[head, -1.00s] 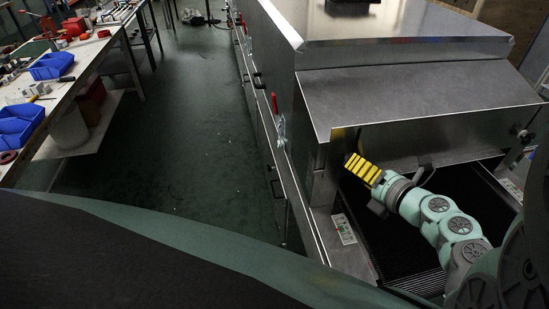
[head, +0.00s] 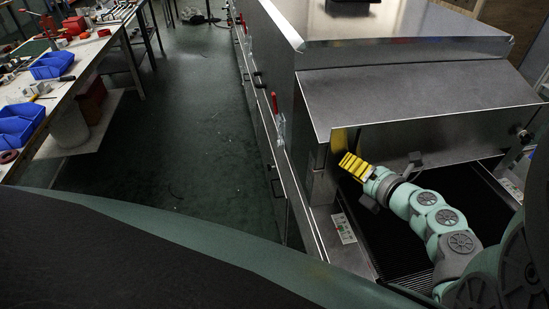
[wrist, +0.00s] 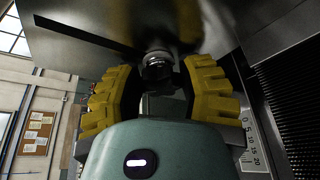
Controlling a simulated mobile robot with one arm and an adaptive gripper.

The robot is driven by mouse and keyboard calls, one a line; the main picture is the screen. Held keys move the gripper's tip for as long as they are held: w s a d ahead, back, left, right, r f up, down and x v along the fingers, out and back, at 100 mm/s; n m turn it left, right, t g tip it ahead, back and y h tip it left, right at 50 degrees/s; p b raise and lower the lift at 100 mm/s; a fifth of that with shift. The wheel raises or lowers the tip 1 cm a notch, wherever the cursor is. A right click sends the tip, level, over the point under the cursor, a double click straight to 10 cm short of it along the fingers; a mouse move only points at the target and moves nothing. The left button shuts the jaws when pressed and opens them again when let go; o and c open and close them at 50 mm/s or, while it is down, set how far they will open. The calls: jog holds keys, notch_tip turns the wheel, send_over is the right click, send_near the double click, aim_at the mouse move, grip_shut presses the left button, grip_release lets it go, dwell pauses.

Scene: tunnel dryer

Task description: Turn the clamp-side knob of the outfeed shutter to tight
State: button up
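A dark round knob (wrist: 157,68) shows in the wrist view on the metal face ahead of my gripper. My gripper (wrist: 158,75) has yellow ribbed fingers spread to either side of this knob, with gaps between fingers and knob. In the head view my gripper (head: 352,165) is at the left end of the outfeed shutter (head: 440,140), under the sloping hood, and the knob there is hidden. Another dark knob (head: 523,133) is at the shutter's right end, away from my gripper.
A sloping metal hood (head: 420,95) overhangs my gripper. A dark conveyor belt (head: 455,195) runs below my arm. A scale plate with numbers (wrist: 257,145) is right of my gripper in the wrist view. A workbench with blue bins (head: 52,66) stands far left; the floor between is clear.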

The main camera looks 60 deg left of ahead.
jog(key=c, duration=0.5)
